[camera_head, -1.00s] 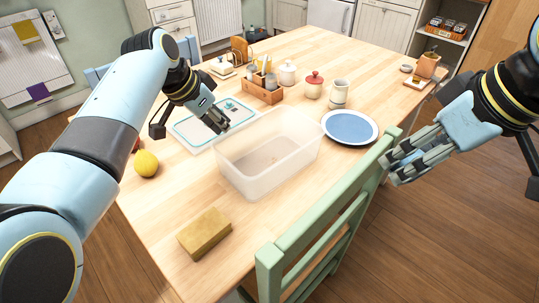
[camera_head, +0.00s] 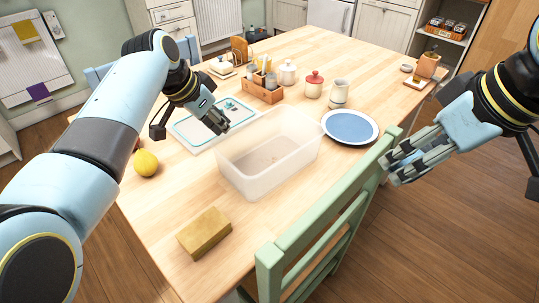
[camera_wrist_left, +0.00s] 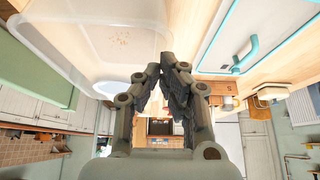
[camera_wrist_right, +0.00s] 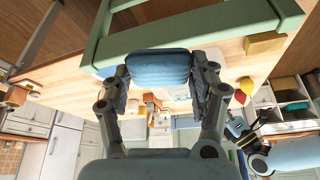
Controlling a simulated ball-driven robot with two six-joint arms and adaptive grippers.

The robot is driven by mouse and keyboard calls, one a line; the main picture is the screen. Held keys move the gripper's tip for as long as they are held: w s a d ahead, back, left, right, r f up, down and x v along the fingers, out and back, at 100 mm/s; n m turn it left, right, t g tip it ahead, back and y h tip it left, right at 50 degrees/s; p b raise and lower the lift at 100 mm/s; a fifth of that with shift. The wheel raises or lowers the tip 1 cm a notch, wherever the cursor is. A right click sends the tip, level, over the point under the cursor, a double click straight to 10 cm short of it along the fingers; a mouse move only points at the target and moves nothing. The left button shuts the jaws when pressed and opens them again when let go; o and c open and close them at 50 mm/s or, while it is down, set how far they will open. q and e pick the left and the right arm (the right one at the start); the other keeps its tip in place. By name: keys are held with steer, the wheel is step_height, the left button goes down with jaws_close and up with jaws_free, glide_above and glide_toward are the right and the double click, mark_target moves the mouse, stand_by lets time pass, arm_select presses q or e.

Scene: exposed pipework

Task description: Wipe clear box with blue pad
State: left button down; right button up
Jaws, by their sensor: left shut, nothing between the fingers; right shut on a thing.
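The clear box (camera_head: 240,177) is a translucent, open-topped tub standing upright on the wooden table. Brown crumbs or specks lie on its floor; the box also shows in the left wrist view (camera_wrist_left: 85,60). My left gripper (camera_head: 222,127) is shut and empty, above the table by the box's far left corner. Its closed fingers show in the left wrist view (camera_wrist_left: 170,62). My right gripper (camera_head: 390,173) is shut on the blue pad (camera_wrist_right: 160,68), seen between its fingers in the right wrist view. It is right of the box, beyond the chair back. In the head view the pad is hidden.
A green chair (camera_head: 315,225) stands at the near table edge, between my right gripper and the box. A blue plate (camera_head: 349,127), a white-and-teal tray (camera_head: 195,128), a yellow-brown sponge block (camera_head: 204,233) and a lemon (camera_head: 146,163) surround the box. Jars and a wooden caddy stand behind.

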steer(key=shift+f, duration=0.15)
step_height(320, 180, up, 8)
steer(key=p, duration=0.7)
steer(key=shift+f, duration=0.25)
steer(key=shift+f, duration=0.1)
